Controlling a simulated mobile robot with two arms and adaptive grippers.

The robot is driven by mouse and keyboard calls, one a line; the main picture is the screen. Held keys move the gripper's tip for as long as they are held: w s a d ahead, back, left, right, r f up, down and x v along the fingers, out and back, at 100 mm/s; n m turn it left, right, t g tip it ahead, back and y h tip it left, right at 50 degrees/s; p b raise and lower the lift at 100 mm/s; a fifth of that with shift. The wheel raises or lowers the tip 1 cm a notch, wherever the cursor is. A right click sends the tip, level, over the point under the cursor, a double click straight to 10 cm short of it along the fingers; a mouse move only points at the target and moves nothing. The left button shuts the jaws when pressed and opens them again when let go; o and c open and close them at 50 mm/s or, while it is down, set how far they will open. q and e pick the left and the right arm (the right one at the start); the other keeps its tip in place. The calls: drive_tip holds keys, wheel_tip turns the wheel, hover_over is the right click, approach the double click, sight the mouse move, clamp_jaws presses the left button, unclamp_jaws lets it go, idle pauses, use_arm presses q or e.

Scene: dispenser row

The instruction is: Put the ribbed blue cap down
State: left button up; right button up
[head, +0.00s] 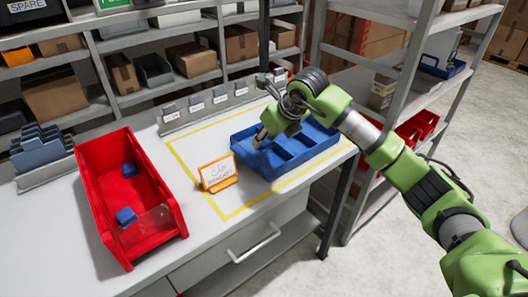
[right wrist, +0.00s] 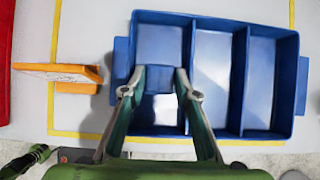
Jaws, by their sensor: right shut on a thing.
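My right gripper (right wrist: 161,76) is shut on a small blue cap (right wrist: 160,80). The cap sits between the fingertips inside the left compartment of the blue tray (right wrist: 246,20). I cannot tell whether it touches the compartment floor, and its ribs are too small to make out. In the head view the right gripper (head: 260,139) reaches down into the left end of the blue tray (head: 290,173), and the cap is not clear there. The tray's other two compartments look empty. My left gripper is not in view.
A red bin (head: 95,205) left of the tray holds two blue pieces (head: 127,216). An orange-framed sign (head: 218,173) stands close to the tray's left side. Yellow tape (head: 190,180) outlines the tray area. Small labelled holders (head: 195,105) line the back of the worktop.

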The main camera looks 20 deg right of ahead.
sight(264, 148)
drive_tip(key=shift+w+f, duration=0.35)
drive_tip(key=shift+f, duration=0.2)
wheel_tip(264, 148, down, 3)
drive_tip(key=shift+w+f+b, duration=0.1)
drive_tip(key=shift+b, duration=0.95)
drive_tip(key=o, duration=0.5)
drive_tip(key=b+v, duration=0.1)
drive_tip(key=v, duration=1.1)
